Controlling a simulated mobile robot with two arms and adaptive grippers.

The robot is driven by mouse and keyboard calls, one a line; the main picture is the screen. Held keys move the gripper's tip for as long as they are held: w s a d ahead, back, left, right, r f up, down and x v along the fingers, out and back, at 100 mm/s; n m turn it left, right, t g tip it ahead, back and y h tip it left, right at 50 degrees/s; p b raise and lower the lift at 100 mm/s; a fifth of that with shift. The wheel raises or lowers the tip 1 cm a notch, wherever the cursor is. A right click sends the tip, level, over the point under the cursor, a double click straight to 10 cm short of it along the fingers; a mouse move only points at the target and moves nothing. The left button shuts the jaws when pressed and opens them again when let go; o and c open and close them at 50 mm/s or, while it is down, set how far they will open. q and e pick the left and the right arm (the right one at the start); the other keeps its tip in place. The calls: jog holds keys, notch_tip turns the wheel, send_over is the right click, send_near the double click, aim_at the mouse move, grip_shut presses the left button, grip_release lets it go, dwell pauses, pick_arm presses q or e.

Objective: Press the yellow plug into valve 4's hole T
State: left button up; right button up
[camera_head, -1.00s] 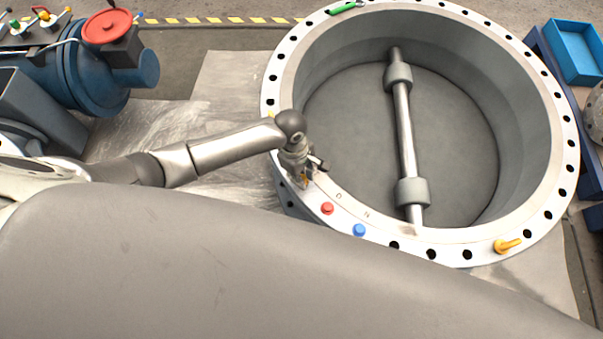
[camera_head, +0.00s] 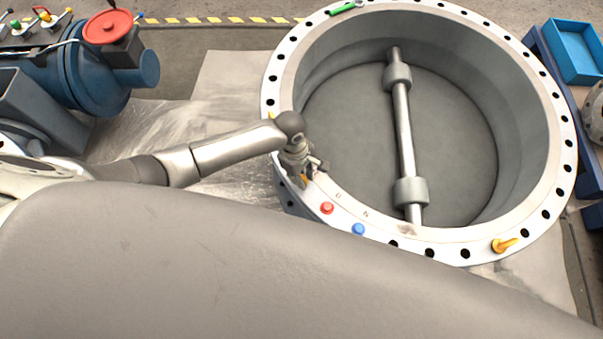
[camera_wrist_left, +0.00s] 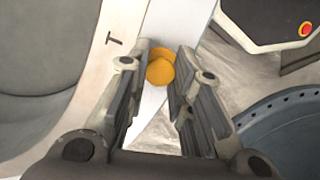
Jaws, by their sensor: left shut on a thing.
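The large round valve (camera_head: 549,165) has a pale flange ring with dark holes. My left gripper (camera_head: 306,177) is over the lower left of this ring, pointing down. It is shut on the yellow plug (camera_wrist_left: 160,70), whose round orange-yellow head shows between the fingertips (camera_wrist_left: 154,75) in the left wrist view. A black letter T (camera_wrist_left: 114,40) is marked on the ring beside the plug. The hole itself is hidden behind the plug and fingers, so I cannot tell how deep the plug sits. My right gripper is not in view.
A red plug (camera_head: 327,208) and a blue plug (camera_head: 358,229) sit in the ring near my gripper. An orange plug (camera_head: 504,245) is at the lower right and a green-handled item (camera_head: 345,7) at the top. A blue pump-like machine (camera_head: 100,80) stands left.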

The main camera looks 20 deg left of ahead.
pick_arm(q)
jog(key=shift+f, duration=0.65)
jog(key=shift+p, duration=0.45)
dwell(0.3)
jog(key=shift+f, duration=0.25)
dwell(0.4)
jog(key=shift+f, duration=0.3)
jog(key=o, duration=1.3)
jog(key=shift+r, duration=0.15)
notch_tip(320, 180, up, 6)
jog(key=p, duration=0.7)
